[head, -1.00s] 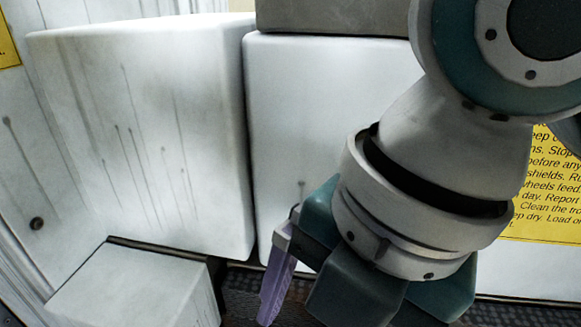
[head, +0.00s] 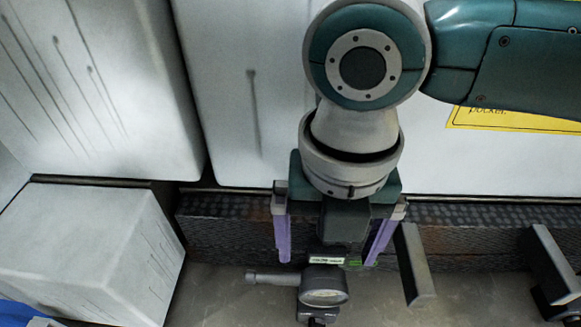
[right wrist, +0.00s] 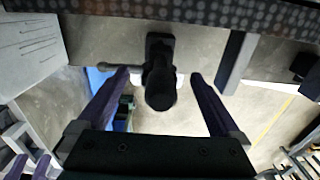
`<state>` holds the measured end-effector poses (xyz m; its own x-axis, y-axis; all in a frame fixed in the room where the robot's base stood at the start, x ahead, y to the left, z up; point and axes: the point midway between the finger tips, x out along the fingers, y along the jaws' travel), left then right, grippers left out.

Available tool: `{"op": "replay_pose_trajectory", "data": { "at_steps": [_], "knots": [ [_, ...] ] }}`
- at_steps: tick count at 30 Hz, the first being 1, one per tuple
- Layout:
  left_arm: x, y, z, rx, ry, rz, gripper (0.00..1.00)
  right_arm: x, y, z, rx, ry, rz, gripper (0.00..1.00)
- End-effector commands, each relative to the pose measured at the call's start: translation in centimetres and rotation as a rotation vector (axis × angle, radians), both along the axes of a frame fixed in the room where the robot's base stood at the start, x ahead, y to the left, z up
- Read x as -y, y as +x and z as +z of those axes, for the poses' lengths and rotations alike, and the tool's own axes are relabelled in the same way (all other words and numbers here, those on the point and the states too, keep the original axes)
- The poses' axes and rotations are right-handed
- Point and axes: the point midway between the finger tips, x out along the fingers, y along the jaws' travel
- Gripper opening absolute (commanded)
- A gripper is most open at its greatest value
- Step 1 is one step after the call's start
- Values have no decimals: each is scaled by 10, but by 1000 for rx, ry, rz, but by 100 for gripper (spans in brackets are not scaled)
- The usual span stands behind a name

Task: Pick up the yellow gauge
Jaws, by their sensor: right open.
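A gauge with a round pale dial (head: 325,292) and a grey stem to its left shows low in the head view. Its body looks dark grey; I see no clear yellow on it. My right gripper (head: 327,260) points down with its purple fingers apart, just above and behind the gauge. In the right wrist view, a dark rounded shape, seemingly the gauge (right wrist: 160,85), lies between the open fingers (right wrist: 160,78), touching neither as far as I can tell. Purple parts, perhaps my left gripper (right wrist: 30,165), show at the lower left there; their state is unclear.
A patterned dark ledge (head: 460,235) runs behind the gauge. Grey brackets (head: 414,265) stand to its right, one close to the right finger. A white block (head: 90,250) stands at the left, below large white housings (head: 250,100). Grey floor shows below.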

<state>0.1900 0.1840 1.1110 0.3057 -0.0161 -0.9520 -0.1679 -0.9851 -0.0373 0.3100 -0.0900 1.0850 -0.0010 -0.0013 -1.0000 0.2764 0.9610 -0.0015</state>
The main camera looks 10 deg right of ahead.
Motion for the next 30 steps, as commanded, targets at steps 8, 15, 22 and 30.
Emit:
{"op": "replay_pose_trajectory", "data": {
  "at_steps": [8, 15, 22, 30],
  "knots": [
    [0, 0, 0, 0, 1, -1, 50, 0, 0, -13, 2, 0, 1, 100],
    [0, 0, 0, 0, 0, 0, 50, 0, 0, -13, 1, 1, 1, 81],
    [1, 0, 0, -1, -4, 3, 50, 0, 0, -12, 1, 1, 0, 55],
    [2, 0, 0, 0, -9, 6, 50, 0, 0, -12, 1, 0, 0, 25]
  ]
}}
